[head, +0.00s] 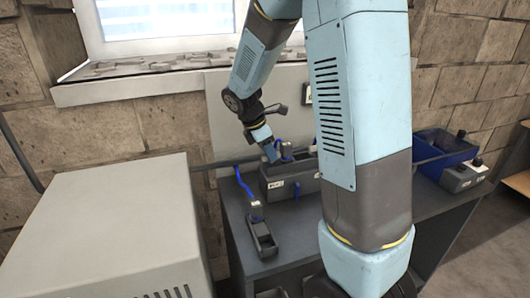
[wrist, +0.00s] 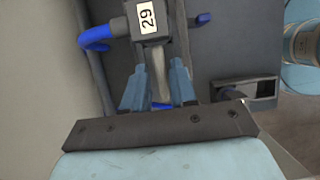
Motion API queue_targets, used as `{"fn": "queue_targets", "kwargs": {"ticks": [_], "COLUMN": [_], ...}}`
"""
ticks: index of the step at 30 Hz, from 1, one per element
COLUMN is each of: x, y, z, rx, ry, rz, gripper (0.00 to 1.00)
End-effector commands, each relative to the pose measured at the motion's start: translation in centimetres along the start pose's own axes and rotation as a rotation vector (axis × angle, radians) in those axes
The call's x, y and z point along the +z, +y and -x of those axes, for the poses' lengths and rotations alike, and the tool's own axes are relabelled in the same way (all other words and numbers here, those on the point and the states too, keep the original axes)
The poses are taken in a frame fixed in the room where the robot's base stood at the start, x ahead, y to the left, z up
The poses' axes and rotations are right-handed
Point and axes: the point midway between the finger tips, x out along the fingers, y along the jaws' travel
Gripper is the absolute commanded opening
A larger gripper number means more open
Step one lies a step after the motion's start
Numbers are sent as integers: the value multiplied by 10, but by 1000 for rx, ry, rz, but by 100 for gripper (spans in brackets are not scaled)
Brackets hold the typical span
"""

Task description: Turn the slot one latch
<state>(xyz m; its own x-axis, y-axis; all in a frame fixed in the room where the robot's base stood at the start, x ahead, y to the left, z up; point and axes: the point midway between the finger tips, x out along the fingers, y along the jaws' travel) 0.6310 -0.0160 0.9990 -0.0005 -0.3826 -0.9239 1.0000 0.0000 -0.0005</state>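In the wrist view, my gripper (wrist: 159,72) has its two blue fingers apart, one on each side of a narrow grey lever (wrist: 157,68). I see no clear contact on both sides. In the head view, my gripper (head: 268,152) reaches down at the left end of a dark grey housing (head: 290,183) with a white label too small to read. I cannot tell which part is the slot one latch.
A blue curved handle (head: 244,185) rises beside a small dark tray (head: 262,236) at the bench's front left. A blue bin (head: 440,150) and a grey box (head: 462,178) stand at the right. A large grey cabinet (head: 110,225) fills the left. The dark bench top (head: 295,235) is clear in front.

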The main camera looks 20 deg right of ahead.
Motion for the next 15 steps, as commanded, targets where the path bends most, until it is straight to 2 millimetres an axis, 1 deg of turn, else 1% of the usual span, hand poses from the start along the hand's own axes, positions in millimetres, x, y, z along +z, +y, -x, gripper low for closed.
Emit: {"fn": "queue_targets", "kwargs": {"ticks": [1,6,8,13,14,15], "x": [0,0,0,0,-15,-10], "y": [0,0,0,0,1,0], "z": [0,0,0,0,7,4], "rx": [0,0,1,1,2,1], "ry": [0,0,0,0,0,0], "rz": [0,0,0,0,4,1], "gripper": [21,5,0,0,0,0]}}
